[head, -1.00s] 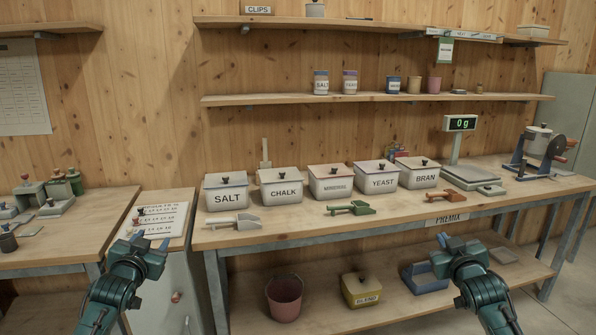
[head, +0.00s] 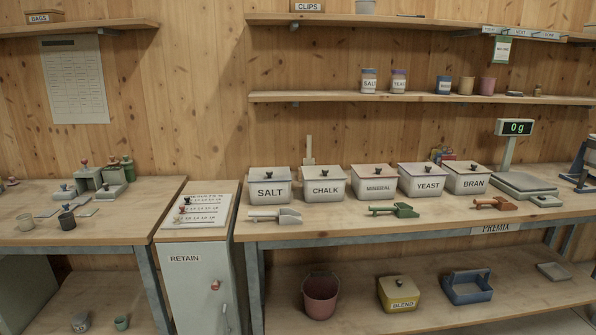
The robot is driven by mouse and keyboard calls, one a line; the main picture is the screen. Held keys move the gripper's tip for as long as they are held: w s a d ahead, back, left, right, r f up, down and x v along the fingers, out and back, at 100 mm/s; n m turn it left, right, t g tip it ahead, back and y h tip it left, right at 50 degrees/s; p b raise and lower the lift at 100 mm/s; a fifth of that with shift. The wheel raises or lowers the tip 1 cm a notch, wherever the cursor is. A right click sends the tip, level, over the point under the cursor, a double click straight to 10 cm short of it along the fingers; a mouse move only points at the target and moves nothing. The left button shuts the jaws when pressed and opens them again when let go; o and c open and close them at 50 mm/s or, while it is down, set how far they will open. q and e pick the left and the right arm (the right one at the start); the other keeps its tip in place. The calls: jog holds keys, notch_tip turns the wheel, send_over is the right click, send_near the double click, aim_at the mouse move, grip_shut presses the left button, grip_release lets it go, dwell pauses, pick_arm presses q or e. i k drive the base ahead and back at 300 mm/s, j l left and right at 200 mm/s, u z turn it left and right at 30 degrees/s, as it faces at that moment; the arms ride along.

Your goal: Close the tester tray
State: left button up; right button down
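I cannot tell for sure which thing is the tester tray. On the left bench (head: 165,190) stands a group of small grey-green boxes (head: 88,178) with knobs. A low, light box (head: 111,191) sits in front of them, and a small grey lidded pot (head: 63,192) is to its left. They are too small to tell whether any tray among them is open. Neither of my grippers is in view.
A RETAIN cabinet (head: 190,275) stands between the left bench and the long bench (head: 350,228). The long bench holds lidded bins such as SALT (head: 269,187), several scoops and a scale (head: 518,183).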

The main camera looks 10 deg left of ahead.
aim_at(81, 200)
jog(key=u, duration=1.6)
jog(key=i+j+z, duration=0.2)
jog(key=i, duration=0.25)
jog(key=i+z, duration=0.15)
jog(key=i, duration=0.3)
jog(key=i+j+z, duration=0.2)
jog(key=i, duration=0.25)
jog(key=i+j+z, duration=0.2)
jog(key=i+j, duration=0.1)
jog(key=i, duration=0.15)
